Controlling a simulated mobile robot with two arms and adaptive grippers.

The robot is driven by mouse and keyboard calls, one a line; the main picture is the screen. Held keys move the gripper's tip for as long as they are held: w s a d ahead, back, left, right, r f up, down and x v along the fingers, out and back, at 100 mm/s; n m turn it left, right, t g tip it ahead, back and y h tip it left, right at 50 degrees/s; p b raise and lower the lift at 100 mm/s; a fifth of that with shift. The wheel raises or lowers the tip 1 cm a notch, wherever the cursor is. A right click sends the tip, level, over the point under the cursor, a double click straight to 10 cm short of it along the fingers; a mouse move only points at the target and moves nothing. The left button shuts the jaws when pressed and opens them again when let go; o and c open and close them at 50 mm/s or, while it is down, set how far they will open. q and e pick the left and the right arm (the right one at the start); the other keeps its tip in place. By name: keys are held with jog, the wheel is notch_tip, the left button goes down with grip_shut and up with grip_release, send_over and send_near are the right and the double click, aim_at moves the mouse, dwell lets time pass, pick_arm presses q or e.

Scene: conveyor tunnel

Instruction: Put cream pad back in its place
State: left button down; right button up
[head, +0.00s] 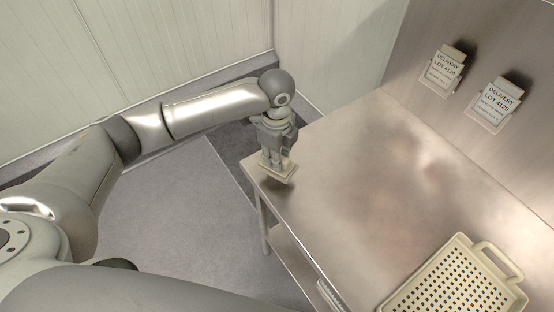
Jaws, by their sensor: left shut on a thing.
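My left gripper (277,161) points down over the near left corner of the steel table (350,165). It is shut on a small flat cream pad (287,175). The pad lies roughly level, with a dark shadow close under it on the table; I cannot tell whether it touches the top. The fingers hide part of the pad. My right gripper is out of view.
Two labelled cream pads or cards, left (446,66) and right (495,101), sit in holders on the back wall panel. A cream perforated basket (487,250) with a handle stands at the table's lower right. The middle of the tabletop is clear.

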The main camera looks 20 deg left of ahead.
pick_arm(q)
jog(key=shift+w+a+f, duration=0.1)
jog(key=shift+w+f, duration=0.45)
jog(key=shift+f, duration=0.15)
notch_tip(320, 180, down, 2)
jog(key=shift+f+p, duration=0.1)
jog(key=shift+p, duration=0.75)
jog(key=shift+f, duration=0.45)
jog(key=shift+f, duration=0.1)
jog(key=c, duration=1.3)
grip_release()
notch_tip(320, 180, up, 12)
jog(key=b, duration=0.3)
